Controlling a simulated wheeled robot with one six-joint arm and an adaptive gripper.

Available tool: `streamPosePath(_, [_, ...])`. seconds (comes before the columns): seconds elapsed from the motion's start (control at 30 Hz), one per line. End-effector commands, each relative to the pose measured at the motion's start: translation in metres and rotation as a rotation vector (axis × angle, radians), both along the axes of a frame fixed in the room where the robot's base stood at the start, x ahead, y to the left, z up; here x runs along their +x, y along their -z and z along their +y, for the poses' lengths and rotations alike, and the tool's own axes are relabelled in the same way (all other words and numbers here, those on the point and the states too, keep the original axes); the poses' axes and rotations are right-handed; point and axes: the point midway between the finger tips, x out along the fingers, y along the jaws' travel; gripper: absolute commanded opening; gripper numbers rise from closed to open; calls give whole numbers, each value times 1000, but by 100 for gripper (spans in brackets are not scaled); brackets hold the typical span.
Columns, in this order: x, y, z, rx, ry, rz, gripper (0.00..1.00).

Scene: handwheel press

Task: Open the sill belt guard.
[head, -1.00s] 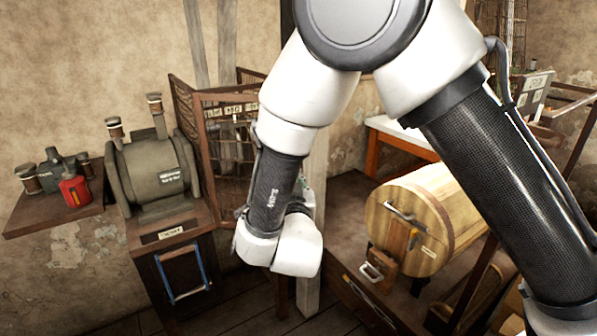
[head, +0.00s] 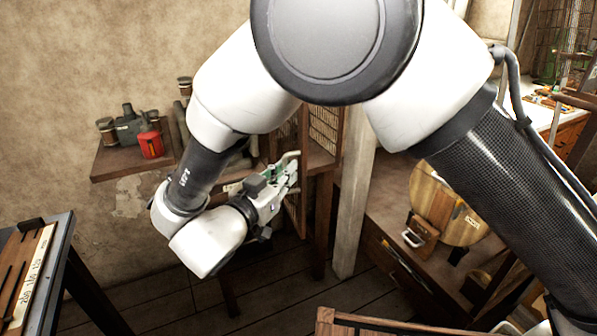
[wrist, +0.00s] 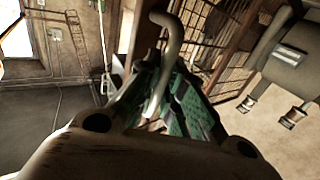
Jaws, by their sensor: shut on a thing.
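The belt guard, a brown-framed mesh panel (head: 303,150), stands behind my gripper in the head view, seen nearly edge-on and partly hidden by my arm. Its mesh (wrist: 212,38) also fills the upper middle of the wrist view. My gripper (head: 287,172) is shut on a pale bent handle (head: 286,157) at the panel. In the wrist view, the curved handle (wrist: 168,45) runs down between the green finger pads of my gripper (wrist: 165,110). How far the panel stands from its frame I cannot tell.
A post (head: 355,200) stands right of the guard. A dark table (head: 66,245) is at lower left. Floor between is clear.

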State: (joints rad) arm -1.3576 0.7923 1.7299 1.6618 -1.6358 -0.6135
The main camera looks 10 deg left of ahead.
Motion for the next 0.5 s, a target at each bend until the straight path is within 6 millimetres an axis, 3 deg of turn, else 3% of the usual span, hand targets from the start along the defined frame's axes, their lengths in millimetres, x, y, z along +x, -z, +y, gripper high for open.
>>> streamPosePath(0.2, [-9,0,33,0,-2,0,0])
streamPosePath(0.5, [-15,0,62,-2,-1,1,0])
